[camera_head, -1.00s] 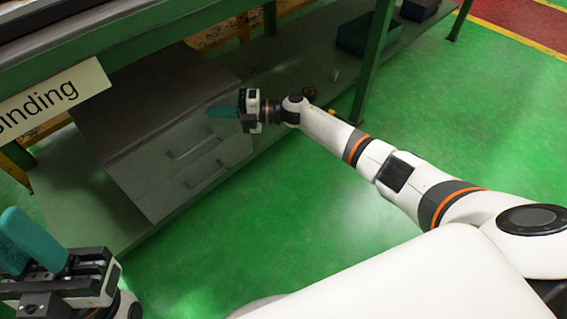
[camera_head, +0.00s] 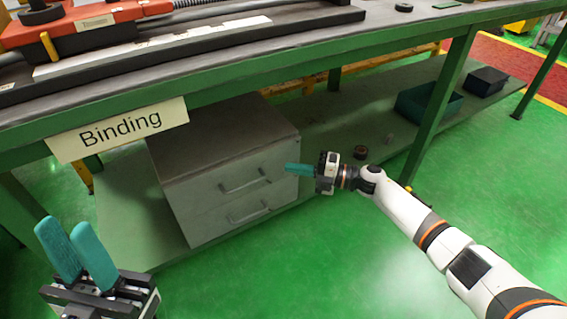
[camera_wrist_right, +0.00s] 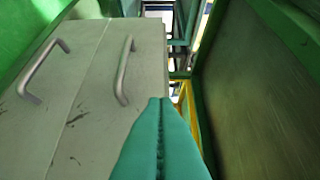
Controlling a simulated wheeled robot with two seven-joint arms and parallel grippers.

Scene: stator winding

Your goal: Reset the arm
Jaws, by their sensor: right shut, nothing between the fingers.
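My right gripper (camera_head: 288,167) has teal fingers pressed together, with nothing between them. It points left, in front of the grey drawer cabinet (camera_head: 215,165) under the workbench. In the right wrist view the shut fingers (camera_wrist_right: 161,102) point toward the cabinet's two metal handles, and no contact shows. My left gripper (camera_head: 63,227) is at the lower left of the head view, teal fingers pointing up. A gap shows between the fingers and nothing is held.
The green workbench (camera_head: 300,65) carries a "Binding" sign (camera_head: 120,130) and a red-orange machine (camera_head: 85,25). On its lower shelf are a teal bin (camera_head: 428,103), a dark bin (camera_head: 487,80) and a small dark round part (camera_head: 360,152). The green floor (camera_head: 300,260) in front is clear.

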